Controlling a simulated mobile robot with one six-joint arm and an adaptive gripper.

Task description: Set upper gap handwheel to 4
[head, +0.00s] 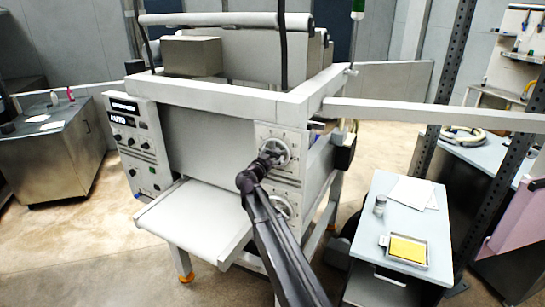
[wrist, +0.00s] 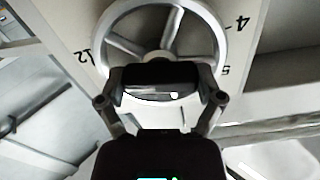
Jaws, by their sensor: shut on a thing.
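The upper gap handwheel (head: 287,149) is a pale grey spoked wheel on the white side panel of the sheeter. It fills the top of the wrist view (wrist: 208,24), with printed numbers 4 and 5 to its right and 12 to its left. My gripper (head: 268,160) is at the wheel's lower left in the head view. In the wrist view my gripper (wrist: 160,95) is shut at the near side of the rim, on the handwheel. The gripped part is mostly hidden behind dark finger parts. I cannot make out a pointer or the current setting.
A lower handwheel (head: 281,207) sits just below, close to my arm. A sheeter tray (head: 190,218) juts out at left. A side table (head: 385,195) with a jar and a yellow-filled tray stands at right. A control panel (head: 135,145) is at the machine's left.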

